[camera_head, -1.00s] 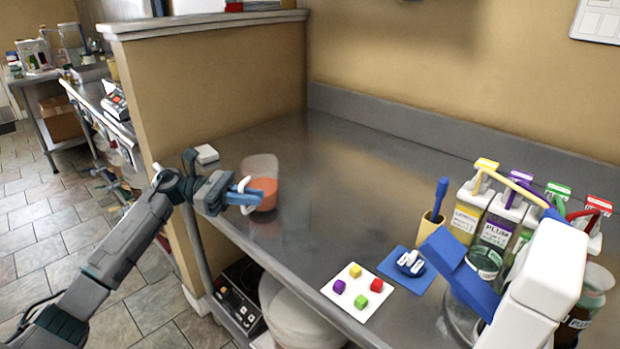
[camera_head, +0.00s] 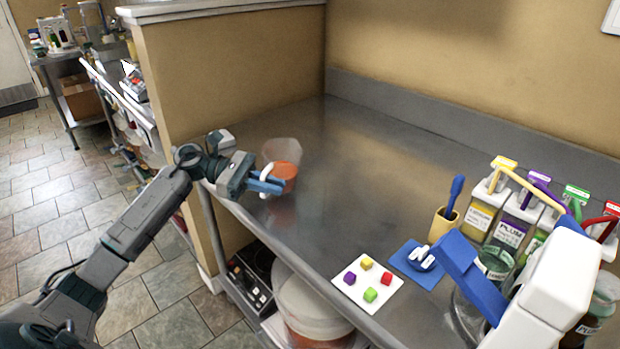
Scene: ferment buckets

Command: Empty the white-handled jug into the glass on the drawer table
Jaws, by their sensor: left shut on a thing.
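A clear jug (camera_head: 283,152) with orange-red liquid (camera_head: 286,172) is at the left end of the steel counter, near the dividing wall. Its white handle faces left. My left gripper (camera_head: 268,184) has its blue fingers shut on this handle. The jug looks close to upright; I cannot tell whether its base touches the counter. No drawer table or glass on one can be made out in this view. My right gripper is not in view.
On the steel counter (camera_head: 345,225) lie a white plate (camera_head: 350,297) with coloured cubes and a blue mat (camera_head: 402,262). Bottles with coloured handles (camera_head: 510,225), a yellow cup (camera_head: 441,226) and a white-and-blue device (camera_head: 545,280) crowd the right. The counter's middle is clear. Another bench (camera_head: 112,85) stands at left.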

